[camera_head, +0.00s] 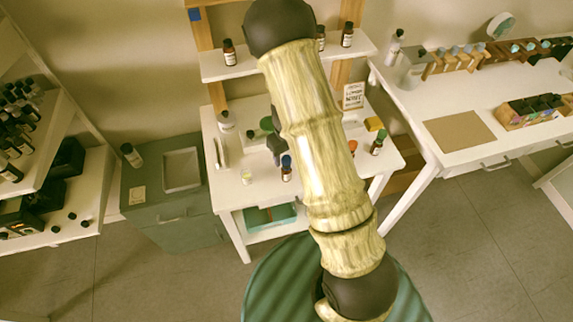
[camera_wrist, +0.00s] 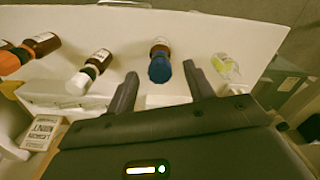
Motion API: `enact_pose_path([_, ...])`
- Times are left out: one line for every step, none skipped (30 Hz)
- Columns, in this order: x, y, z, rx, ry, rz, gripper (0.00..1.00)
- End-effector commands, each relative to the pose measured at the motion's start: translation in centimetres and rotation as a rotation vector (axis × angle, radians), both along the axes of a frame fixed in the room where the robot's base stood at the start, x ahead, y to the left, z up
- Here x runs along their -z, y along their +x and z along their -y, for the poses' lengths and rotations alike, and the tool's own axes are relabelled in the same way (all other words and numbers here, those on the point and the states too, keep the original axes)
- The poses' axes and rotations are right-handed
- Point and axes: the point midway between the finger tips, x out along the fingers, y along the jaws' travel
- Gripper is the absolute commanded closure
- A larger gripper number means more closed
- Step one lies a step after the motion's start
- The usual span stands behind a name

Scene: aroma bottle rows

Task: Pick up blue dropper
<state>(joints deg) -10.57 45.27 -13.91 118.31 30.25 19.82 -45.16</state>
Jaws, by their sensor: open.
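The blue dropper is a small brown bottle with a white label and a blue cap. It stands on the white table in the head view (camera_head: 286,170). In the wrist view, the blue dropper (camera_wrist: 160,66) shows just beyond and between the tips of my two dark fingers. My gripper (camera_wrist: 160,72) is open, with nothing held. Clear gaps show on both sides of the blue cap. In the head view, my arm hides most of the gripper; only a dark part shows left of the arm, above the bottle.
A clear bottle with yellow liquid (camera_wrist: 226,68) stands close to the right finger. A white-capped brown bottle (camera_wrist: 88,72) and an orange-capped one (camera_wrist: 34,50) stand to the left. A shelf with bottles (camera_head: 226,66) is behind. The table's front edge is near the blue dropper.

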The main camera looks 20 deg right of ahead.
Motion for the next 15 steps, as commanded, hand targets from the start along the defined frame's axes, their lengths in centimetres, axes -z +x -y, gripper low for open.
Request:
enact_pose_path([0.5, -0.1, 0.1, 0.001, -0.001, -0.004, 0.47])
enact_pose_path([1.1, -0.1, 0.1, 0.002, 0.001, -0.004, 0.47])
enact_pose_path([1.6, -0.1, 0.1, 0.0, 0.0, -0.002, 0.47])
enact_pose_path([1.9, -0.1, 0.1, 0.0, 0.0, -0.002, 0.47])
enact_pose_path([2.2, 0.0, 0.1, 0.001, 0.001, -0.001, 0.47])
enact_pose_path([2.4, 0.0, 0.1, 0.001, 0.001, 0.0, 0.47])
enact_pose_path([2.5, 0.0, 0.0, 0.0, 0.0, 0.001, 0.47])
enact_pose_path([2.6, 0.0, 0.0, -0.001, 0.001, 0.002, 0.47])
enact_pose_path([2.7, 0.0, 0.0, -0.002, 0.001, 0.002, 0.47])
enact_pose_path([2.7, 0.0, 0.0, -0.002, 0.001, 0.003, 0.47])
enact_pose_path([2.7, 0.0, -0.1, -0.003, 0.001, 0.003, 0.47])
enact_pose_path([2.7, 0.0, -0.1, -0.003, 0.001, 0.003, 0.47])
enact_pose_path([2.7, 0.0, -0.1, -0.004, 0.001, 0.002, 0.47])
enact_pose_path([2.7, 0.0, -0.1, -0.004, 0.001, 0.002, 0.47])
enact_pose_path([2.7, 0.0, -0.1, -0.004, 0.001, 0.002, 0.47])
